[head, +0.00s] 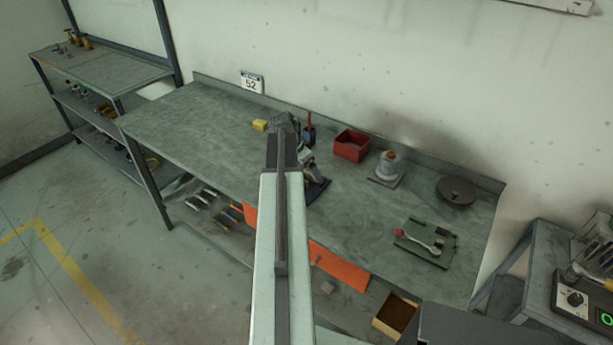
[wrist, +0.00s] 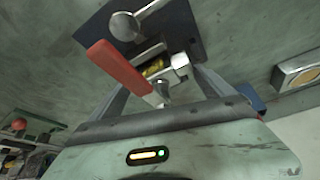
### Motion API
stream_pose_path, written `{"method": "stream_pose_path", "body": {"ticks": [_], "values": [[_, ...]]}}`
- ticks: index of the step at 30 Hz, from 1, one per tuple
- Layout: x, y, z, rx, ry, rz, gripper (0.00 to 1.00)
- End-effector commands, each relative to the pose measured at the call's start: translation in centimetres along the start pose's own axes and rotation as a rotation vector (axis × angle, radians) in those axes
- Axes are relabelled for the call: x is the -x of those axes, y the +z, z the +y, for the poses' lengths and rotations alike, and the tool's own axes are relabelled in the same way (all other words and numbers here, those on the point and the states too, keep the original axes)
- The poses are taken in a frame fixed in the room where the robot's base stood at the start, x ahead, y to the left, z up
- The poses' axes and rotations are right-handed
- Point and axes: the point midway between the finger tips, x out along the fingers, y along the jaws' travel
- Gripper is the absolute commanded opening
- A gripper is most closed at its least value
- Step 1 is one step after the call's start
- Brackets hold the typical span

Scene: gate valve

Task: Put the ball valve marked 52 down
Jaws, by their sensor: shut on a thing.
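The ball valve (wrist: 155,68) has a red lever handle, a brass-coloured body and a bright metal end. In the wrist view it sits between the fingers of my gripper (wrist: 163,80), which is shut on it. No number shows on the valve. In the head view my gripper (head: 283,135) is over the back-left half of the grey workbench (head: 190,125), and my arm hides the valve.
A dark vise (head: 316,188) stands just right of my gripper. A yellow block (head: 260,125) lies to the left. A red bin (head: 352,146), a flanged fitting (head: 386,168), a dark disc (head: 457,191) and a green board (head: 425,244) occupy the right. The bench's left end is clear.

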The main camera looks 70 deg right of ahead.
Motion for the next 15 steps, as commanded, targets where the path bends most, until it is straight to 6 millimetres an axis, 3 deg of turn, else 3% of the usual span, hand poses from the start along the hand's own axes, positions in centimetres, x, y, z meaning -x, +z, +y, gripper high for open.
{"method": "stream_pose_path", "body": {"ticks": [1, 12, 13, 15], "values": [[-0.96, 0.39, -0.03, 0.001, 0.000, 0.001, 0.19], [-0.96, 0.44, -0.07, 0.001, -0.001, 0.001, 0.19], [-0.81, 0.41, -0.07, 0.001, -0.001, 0.000, 1.00], [-0.77, 0.40, -0.07, 0.001, -0.001, 0.000, 1.00]]}}
